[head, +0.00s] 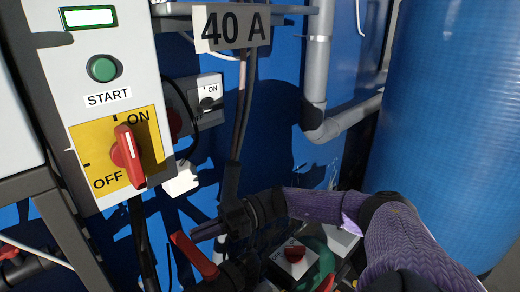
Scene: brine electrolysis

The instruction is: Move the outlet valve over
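A red lever handle (196,255), which looks like the outlet valve's, slants at the bottom centre; its valve body is dark and hard to make out. My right gripper (207,232) comes in from the right on a purple arm. Its tip is just above and right of the red handle. I cannot tell whether it touches the handle, nor whether its fingers are open or shut. My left gripper is not in view.
A grey panel (90,75) with a green START button (103,68) and a red ON/OFF rotary switch (129,157) stands at left. Cables hang below a "40 A" tag (232,27). A grey pipe (316,75) and a large blue tank (450,120) are at right. A small box with a red knob (295,252) sits below my arm.

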